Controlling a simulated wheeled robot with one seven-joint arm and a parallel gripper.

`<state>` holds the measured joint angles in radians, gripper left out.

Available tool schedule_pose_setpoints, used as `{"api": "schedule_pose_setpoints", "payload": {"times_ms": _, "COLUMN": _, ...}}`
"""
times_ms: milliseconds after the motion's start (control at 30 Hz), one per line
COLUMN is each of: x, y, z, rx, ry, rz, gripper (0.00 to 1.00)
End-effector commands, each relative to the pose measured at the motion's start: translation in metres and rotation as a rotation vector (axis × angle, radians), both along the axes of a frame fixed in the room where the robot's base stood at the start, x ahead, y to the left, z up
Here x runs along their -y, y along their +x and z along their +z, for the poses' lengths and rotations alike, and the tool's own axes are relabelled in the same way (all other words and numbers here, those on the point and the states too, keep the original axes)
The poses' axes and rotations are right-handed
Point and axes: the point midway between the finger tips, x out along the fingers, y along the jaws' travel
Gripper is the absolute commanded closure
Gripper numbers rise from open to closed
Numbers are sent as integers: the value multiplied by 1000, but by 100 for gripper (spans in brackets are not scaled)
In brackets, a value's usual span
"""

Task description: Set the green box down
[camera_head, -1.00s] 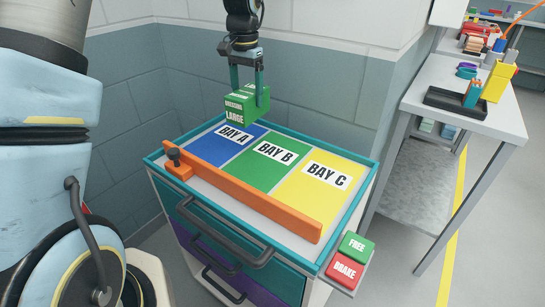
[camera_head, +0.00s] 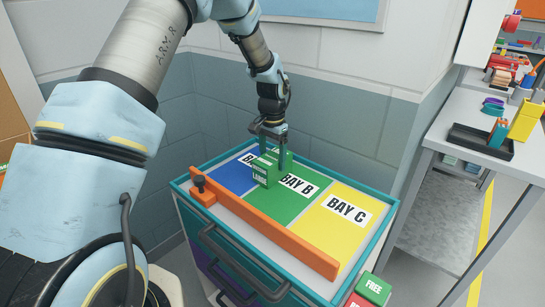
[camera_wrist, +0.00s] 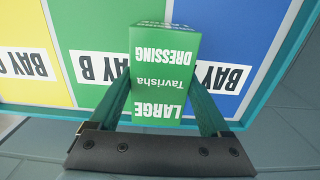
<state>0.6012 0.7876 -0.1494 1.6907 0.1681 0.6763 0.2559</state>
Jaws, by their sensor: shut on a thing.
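The green box (camera_head: 261,176) is labelled LARGE. In the wrist view, the green box (camera_wrist: 165,75) also reads DRESSING and Tavrisha. My gripper (camera_head: 273,160) is shut on it, with one finger on each side, as the wrist view of my gripper (camera_wrist: 164,112) shows. The box is upright at the cart top, over the line between blue BAY A (camera_head: 228,180) and green BAY B (camera_head: 284,207). I cannot tell whether its base touches the surface. The box and fingers partly hide the BAY A label.
An orange bar (camera_head: 265,236) runs along the front of the cart top. Yellow BAY C (camera_head: 325,232) is empty, and a raised teal rim (camera_head: 385,225) surrounds the top. FREE (camera_head: 372,287) and BRAKE buttons sit at the cart's right corner. A wall stands behind.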

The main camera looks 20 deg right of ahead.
Motion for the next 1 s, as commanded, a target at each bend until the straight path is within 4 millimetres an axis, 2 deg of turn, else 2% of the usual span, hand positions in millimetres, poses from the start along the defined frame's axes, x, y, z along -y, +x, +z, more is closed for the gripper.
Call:
{"api": "schedule_pose_setpoints", "payload": {"times_ms": 233, "x": 0, "y": 0, "z": -4, "rx": 0, "ry": 0, "rz": 1, "gripper": 89}}
{"api": "schedule_pose_setpoints", "payload": {"times_ms": 267, "x": 0, "y": 0, "z": -3, "rx": 0, "ry": 0, "rz": 1, "gripper": 16}}
{"api": "schedule_pose_setpoints", "payload": {"times_ms": 400, "x": 0, "y": 0, "z": -3, "rx": 0, "ry": 0, "rz": 1, "gripper": 0}}
{"api": "schedule_pose_setpoints", "payload": {"times_ms": 633, "x": 0, "y": 0, "z": -2, "rx": 0, "ry": 0, "rz": 1, "gripper": 0}}
{"api": "schedule_pose_setpoints", "payload": {"times_ms": 767, "x": 0, "y": 1, "z": 4, "rx": 2, "ry": -2, "rz": 2, "gripper": 0}}
{"api": "schedule_pose_setpoints", "payload": {"times_ms": 867, "x": 1, "y": 1, "z": 18, "rx": 4, "ry": -3, "rz": 3, "gripper": 0}}
{"api": "schedule_pose_setpoints", "payload": {"times_ms": 1000, "x": 0, "y": 2, "z": 47, "rx": 5, "ry": -4, "rz": 3, "gripper": 0}}
